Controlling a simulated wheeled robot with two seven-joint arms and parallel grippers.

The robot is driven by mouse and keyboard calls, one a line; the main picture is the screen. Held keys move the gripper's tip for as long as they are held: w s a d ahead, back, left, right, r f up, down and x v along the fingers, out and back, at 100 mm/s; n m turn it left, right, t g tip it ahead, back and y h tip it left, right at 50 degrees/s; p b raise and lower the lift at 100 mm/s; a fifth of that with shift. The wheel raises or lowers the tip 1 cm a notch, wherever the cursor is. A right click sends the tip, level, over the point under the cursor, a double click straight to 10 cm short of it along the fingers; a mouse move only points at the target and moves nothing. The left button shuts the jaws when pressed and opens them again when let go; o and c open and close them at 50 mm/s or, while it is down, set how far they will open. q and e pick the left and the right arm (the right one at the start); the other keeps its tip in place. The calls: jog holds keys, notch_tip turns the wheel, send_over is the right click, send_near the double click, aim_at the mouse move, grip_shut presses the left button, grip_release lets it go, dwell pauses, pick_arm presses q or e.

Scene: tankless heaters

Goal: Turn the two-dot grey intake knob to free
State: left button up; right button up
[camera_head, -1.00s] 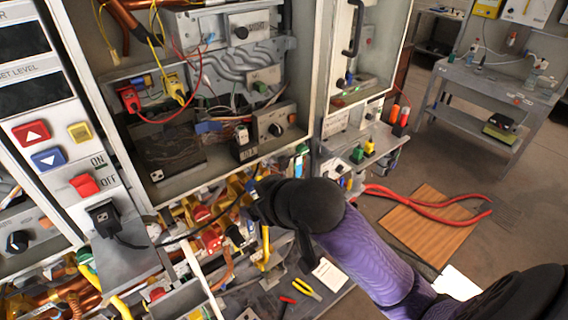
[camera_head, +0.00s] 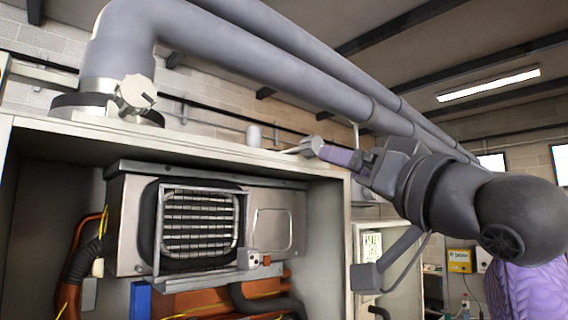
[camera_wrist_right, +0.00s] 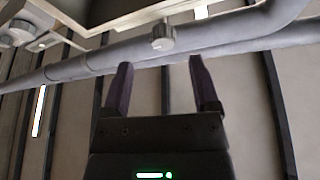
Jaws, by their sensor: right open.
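In the right wrist view a grey knob (camera_wrist_right: 162,37) lies ahead, between the open, empty fingers of the right gripper (camera_wrist_right: 160,64), against a grey pipe. No dots are readable on these knobs. My left gripper is not in view.
Thick grey pipes (camera_head: 290,72) run over the cabinet (camera_head: 245,157) and pass close above my right gripper. Open room lies right of the cabinet.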

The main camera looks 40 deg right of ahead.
aim_at(318, 148)
jog(key=w+r+p, duration=0.2)
jog(key=r+p, duration=0.1)
jog(key=shift+d+r, duration=0.15)
jog(key=w, duration=0.1)
jog(key=w+p, duration=0.1)
jog(key=w, duration=0.2)
jog(key=shift+r, duration=0.25)
jog(key=shift+w+d+p, duration=0.1)
jog(key=shift+w+p, duration=0.25)
jog(key=shift+s, duration=0.25)
jog(key=shift+w, duration=0.2)
jog(key=c, duration=0.4)
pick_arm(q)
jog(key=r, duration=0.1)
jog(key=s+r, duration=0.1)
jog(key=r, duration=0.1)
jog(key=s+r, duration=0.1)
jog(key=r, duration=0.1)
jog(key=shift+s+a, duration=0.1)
pick_arm(e)
grip_shut()
